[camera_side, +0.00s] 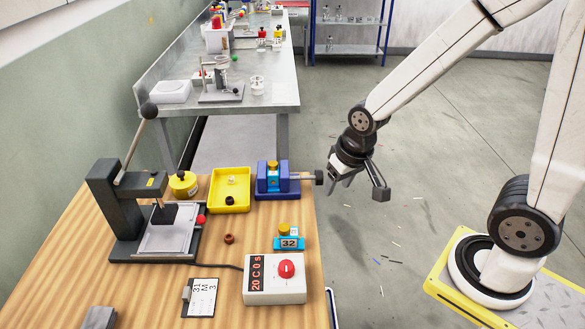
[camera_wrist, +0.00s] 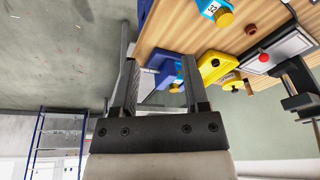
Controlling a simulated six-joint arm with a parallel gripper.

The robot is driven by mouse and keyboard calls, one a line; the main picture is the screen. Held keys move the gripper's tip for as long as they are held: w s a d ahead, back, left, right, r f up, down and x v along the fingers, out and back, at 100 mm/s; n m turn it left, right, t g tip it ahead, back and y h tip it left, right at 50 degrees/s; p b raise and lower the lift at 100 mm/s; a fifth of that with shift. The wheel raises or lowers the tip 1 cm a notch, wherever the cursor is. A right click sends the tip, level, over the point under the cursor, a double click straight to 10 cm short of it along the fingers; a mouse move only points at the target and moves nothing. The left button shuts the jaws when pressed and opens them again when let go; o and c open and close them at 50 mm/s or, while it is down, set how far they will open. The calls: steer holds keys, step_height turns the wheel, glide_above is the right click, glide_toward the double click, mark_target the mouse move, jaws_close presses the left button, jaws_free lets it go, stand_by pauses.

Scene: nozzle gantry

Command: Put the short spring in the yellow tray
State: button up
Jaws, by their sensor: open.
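The yellow tray (camera_side: 230,205) lies on the wooden bench, left of the blue vise; it also shows in the wrist view (camera_wrist: 213,64). A small pale piece (camera_side: 231,181) and a small dark piece (camera_side: 229,200) lie in it. I cannot make out whether either is a spring. A small brown ring-shaped piece (camera_side: 229,239) lies on the bench in front of the tray. I cannot pick out the short spring for sure. My gripper (camera_side: 357,183) is open and empty, beyond the bench's right edge. Its fingers also show in the wrist view (camera_wrist: 159,78).
The blue vise (camera_side: 277,188) holds a blue piece with a brass top, its handle pointing toward my gripper. A block marked 32 (camera_side: 289,242), a red-button box (camera_side: 275,290), a yellow round container (camera_side: 183,184) and a lever press (camera_side: 125,215) stand around the tray.

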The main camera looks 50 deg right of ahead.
steer(key=shift+s+f+n, duration=0.2)
steer(key=shift+s+n, duration=1.1)
steer(key=shift+s, duration=0.2)
